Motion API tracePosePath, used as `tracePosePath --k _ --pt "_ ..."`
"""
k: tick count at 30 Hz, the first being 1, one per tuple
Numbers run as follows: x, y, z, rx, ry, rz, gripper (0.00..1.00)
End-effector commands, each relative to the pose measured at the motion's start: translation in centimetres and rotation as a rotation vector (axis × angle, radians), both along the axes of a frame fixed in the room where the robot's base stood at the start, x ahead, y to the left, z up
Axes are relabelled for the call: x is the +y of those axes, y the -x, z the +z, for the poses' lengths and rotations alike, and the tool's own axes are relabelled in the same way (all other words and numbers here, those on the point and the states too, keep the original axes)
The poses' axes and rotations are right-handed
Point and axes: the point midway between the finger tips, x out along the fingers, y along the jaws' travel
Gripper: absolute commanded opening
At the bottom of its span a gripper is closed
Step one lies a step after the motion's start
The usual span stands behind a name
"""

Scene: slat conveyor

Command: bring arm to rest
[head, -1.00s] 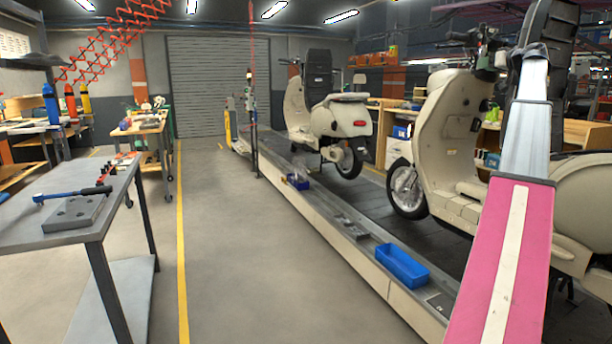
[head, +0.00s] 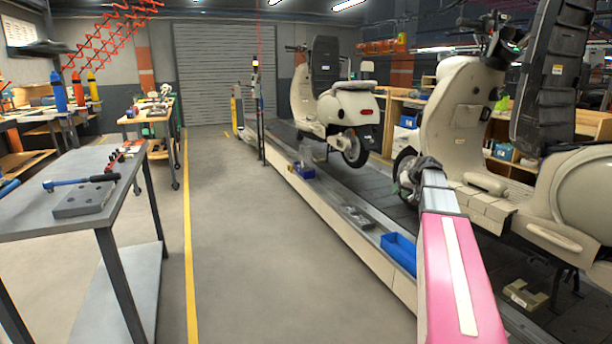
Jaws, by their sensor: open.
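My arm (head: 455,275), pink with a white stripe and a silver section, reaches in from the lower right of the head view. At its far end is my gripper (head: 412,177), small and dark grey. It is open and nothing shows between its fingers, though the fingers are hard to make out. In the picture it overlaps the front wheel of the near cream scooter (head: 460,130); I cannot tell the gap between them.
The slat conveyor (head: 350,185) carries the near scooter and a farther cream scooter (head: 335,108). A blue bin (head: 399,252) sits on its edge, partly behind my arm. The floor between is clear.

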Motion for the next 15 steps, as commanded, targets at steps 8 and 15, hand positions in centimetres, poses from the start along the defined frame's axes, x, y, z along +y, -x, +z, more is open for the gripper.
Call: tracePosePath --k 8,15 --pt "9.7 10.2 -12.6 0.241 0.095 -0.002 0.43" --pt "15.6 20.2 -20.6 0.42 0.221 -0.005 0.43"
